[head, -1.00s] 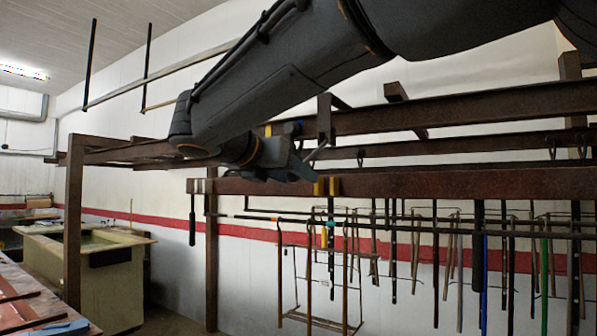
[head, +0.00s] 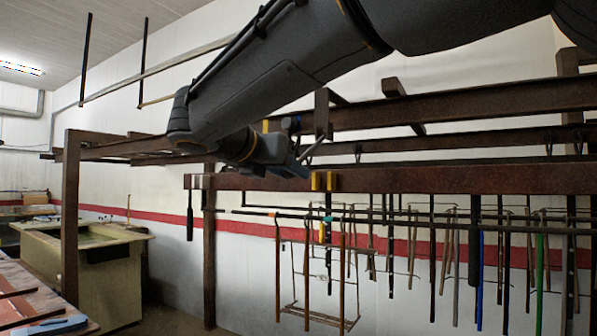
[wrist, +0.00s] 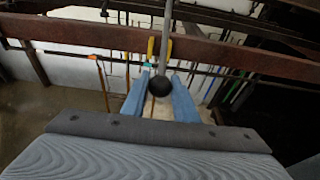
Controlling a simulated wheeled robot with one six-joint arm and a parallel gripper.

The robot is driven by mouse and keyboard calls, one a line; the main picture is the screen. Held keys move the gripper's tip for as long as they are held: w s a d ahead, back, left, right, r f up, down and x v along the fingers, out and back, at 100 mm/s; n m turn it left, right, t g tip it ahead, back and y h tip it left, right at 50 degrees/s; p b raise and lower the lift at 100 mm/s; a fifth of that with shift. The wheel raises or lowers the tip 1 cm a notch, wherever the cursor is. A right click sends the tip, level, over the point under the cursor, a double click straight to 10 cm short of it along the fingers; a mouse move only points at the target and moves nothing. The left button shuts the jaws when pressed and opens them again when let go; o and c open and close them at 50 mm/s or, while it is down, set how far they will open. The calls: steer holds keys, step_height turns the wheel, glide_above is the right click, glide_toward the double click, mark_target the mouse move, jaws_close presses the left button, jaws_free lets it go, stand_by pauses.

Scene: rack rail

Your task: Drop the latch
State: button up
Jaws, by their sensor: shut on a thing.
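The latch shows in the wrist view as a grey rod with a black knob (wrist: 160,86) at its near end. The rod rises in the picture past two yellow pieces on the brown rail. My gripper (wrist: 159,100) has its blue fingers on either side of the knob and is shut on it. In the head view my gripper (head: 298,168) is just above and left of the yellow pieces (head: 323,181). The latch rod (head: 313,149) slants up to the right from it, so it is raised. The fingers' exact contact is hidden.
The brown rail (head: 440,180) runs across the head view, with more beams above it. Several rods and hooks hang below, with a wire rack (head: 315,310) among them. A pale tank (head: 105,280) and a bench stand at the left.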

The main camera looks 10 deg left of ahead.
steer(key=f+x, duration=0.2)
steer(key=x, duration=0.8)
steer(key=s+f+x, duration=0.1)
steer(key=f+x, duration=0.1)
steer(key=x, duration=0.7)
steer(key=shift+w+f+b, duration=0.2)
steer(key=shift+f+b, duration=0.25)
stand_by(0.9)
steer(key=o, duration=0.9)
steer(key=s+a, duration=0.1)
steer(key=s, duration=0.3)
steer(key=s+a, duration=0.1)
steer(key=s, duration=0.1)
steer(key=shift+s+a+p, duration=0.25)
steer(key=shift+a+p, duration=0.05)
steer(key=shift+a, duration=0.05)
